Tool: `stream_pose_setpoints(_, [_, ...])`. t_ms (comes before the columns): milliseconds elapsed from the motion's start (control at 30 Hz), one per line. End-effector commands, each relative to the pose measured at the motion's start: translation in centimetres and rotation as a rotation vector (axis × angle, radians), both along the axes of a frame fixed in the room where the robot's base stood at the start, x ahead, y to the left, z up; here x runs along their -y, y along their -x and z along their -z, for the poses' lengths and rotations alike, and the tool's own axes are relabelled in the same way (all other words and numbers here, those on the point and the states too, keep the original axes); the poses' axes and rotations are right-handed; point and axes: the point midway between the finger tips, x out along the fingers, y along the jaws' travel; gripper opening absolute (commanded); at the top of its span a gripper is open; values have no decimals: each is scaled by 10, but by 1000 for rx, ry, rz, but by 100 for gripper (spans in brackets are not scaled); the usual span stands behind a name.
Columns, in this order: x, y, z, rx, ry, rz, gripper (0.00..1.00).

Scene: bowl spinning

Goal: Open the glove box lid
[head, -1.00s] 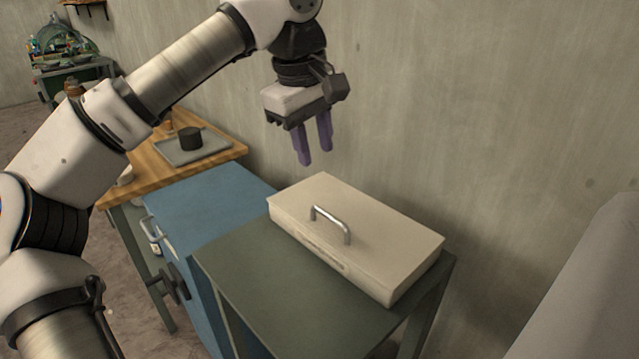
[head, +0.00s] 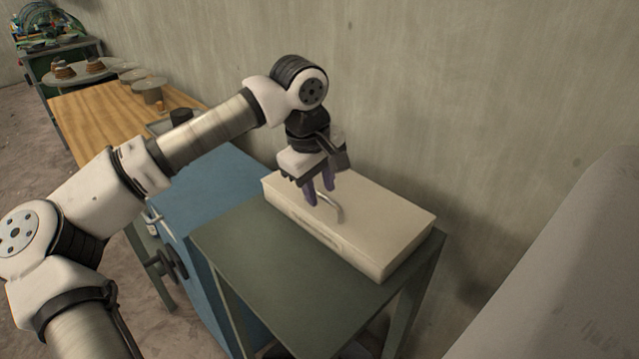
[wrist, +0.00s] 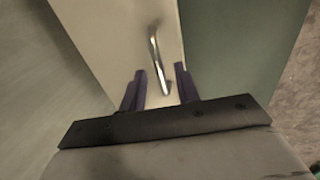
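The glove box (head: 385,235) is a flat beige box on a dark green table, with its lid closed. A curved metal handle (head: 338,211) stands on the lid; it also shows in the wrist view (wrist: 154,55). My gripper (head: 319,196) is just above the lid at the handle's far-left end. In the wrist view, my gripper (wrist: 160,82) has its two purple fingers apart, one on each side of the handle's near end. I cannot tell whether either finger touches the handle.
The green table (head: 255,275) has bare room in front of the box. A blue cabinet (head: 215,185) stands to its left, and a wooden table (head: 85,115) with several dishes lies beyond. A wall (head: 480,90) rises close behind the box.

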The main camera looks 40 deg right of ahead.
Motion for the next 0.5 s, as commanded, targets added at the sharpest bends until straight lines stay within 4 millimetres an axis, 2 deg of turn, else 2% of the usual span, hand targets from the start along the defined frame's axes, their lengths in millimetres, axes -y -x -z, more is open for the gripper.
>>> stream_pose_setpoints(167, [0,0,0,0,0,0,30])
stream_pose_setpoints(400, [0,0,0,0,0,0,0])
stream_pose_setpoints(500, [0,0,0,0,0,0,0])
